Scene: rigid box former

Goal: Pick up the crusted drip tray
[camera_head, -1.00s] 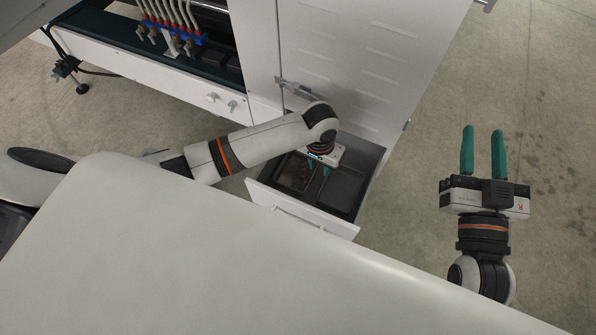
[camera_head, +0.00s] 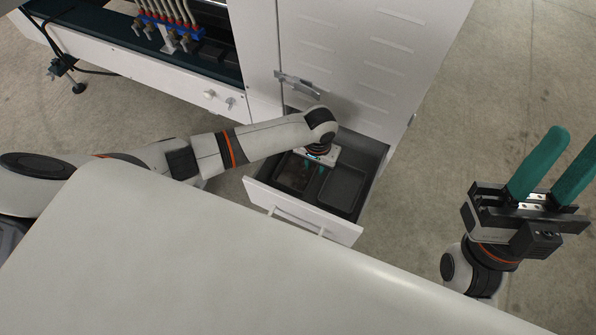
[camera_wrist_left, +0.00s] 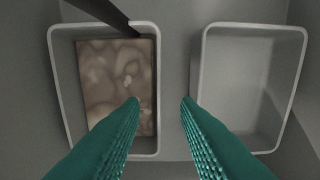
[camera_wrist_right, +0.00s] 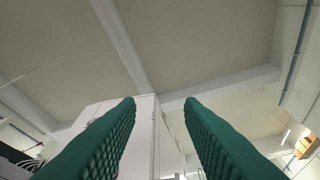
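The crusted drip tray (camera_wrist_left: 154,60) is a grey tray with a mottled brown layer, on the left in the left wrist view. In the head view it (camera_head: 283,181) lies in the open drawer, partly hidden by my left arm. My left gripper (camera_wrist_left: 160,102) is open, pointing down into the drawer. Its fingertips appear on either side of the crusted tray's right wall; I cannot tell whether they touch it. It also shows in the head view (camera_head: 314,161). My right gripper (camera_head: 575,147) is open and empty, raised away from the drawer.
A clean, empty grey tray (camera_wrist_left: 240,80) lies right of the crusted one in the drawer. A dark bar (camera_wrist_left: 105,14) crosses the crusted tray's upper edge. The drawer front (camera_head: 290,212) faces a pale surface (camera_head: 200,260). The white cabinet (camera_head: 350,70) stands behind the drawer.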

